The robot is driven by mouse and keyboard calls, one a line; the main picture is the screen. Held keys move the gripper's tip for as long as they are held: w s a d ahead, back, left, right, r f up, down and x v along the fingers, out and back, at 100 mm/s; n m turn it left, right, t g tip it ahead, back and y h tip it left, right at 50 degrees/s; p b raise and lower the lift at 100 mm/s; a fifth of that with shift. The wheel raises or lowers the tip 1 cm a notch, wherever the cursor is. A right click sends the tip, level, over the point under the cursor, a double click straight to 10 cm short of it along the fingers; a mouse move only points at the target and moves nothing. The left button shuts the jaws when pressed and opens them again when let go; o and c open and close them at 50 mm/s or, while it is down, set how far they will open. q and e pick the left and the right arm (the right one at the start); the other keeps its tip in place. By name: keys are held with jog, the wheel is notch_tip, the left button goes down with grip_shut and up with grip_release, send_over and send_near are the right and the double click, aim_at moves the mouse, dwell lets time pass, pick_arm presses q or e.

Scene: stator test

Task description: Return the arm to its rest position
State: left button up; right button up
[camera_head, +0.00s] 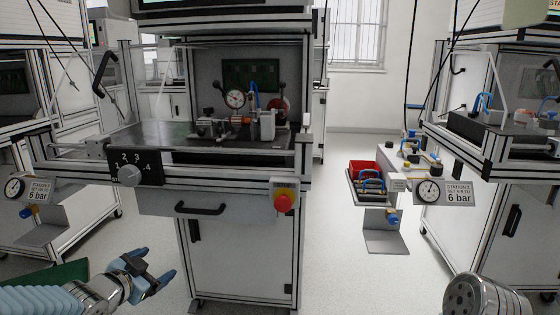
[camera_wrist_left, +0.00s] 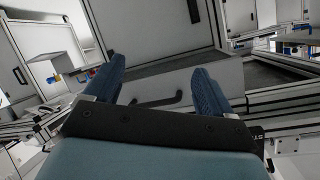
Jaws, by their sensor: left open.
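My left gripper (camera_head: 152,279) is at the lower left of the head view, in front of and below the middle test station (camera_head: 240,245). Its two blue fingers are apart, with nothing between them. In the left wrist view the open fingers (camera_wrist_left: 155,88) point toward the station's grey front panel and dark handle (camera_wrist_left: 158,101), with a clear gap. A rounded, perforated metal part (camera_head: 485,297) shows at the lower right of the head view; I cannot tell what it is. My right gripper is not in view.
The station has a dial knob (camera_head: 130,175), a door handle (camera_head: 200,209) and a red stop button (camera_head: 283,202) on its front. A red bin (camera_head: 364,172) sits on a bracket to the right, beside a gauge (camera_head: 430,191). Pale floor between stations (camera_head: 335,265) is clear.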

pick_arm(q)
jog(key=s+d+f+n+g, duration=0.1)
jog(key=d+f+n+g, duration=0.15)
jog(key=f, duration=0.45)
jog(key=s+d+f+n+g, duration=0.1)
jog(key=d+f, duration=0.3)
jog(key=f, duration=0.4)
jog(key=s+d+f+n+g, duration=0.2)
jog(key=s+d+f+g, duration=0.1)
jog(key=s+f, duration=0.4)
jog(key=s+d+f+n+g+h+p, duration=0.1)
jog(key=s+d+f+n+g, duration=0.1)
jog(key=s+d+f, duration=0.4)
jog(key=s+d+f+n+g+p, duration=0.1)
jog(key=s+d+f+g, duration=0.3)
jog(key=s+f, duration=0.4)
jog(key=shift+s+d+f+n+h, duration=0.2)
jog(key=shift+s+n+h, duration=0.1)
jog(key=shift+s+n, duration=0.25)
jog(key=shift+w+g, duration=0.15)
jog(key=shift+g, duration=0.1)
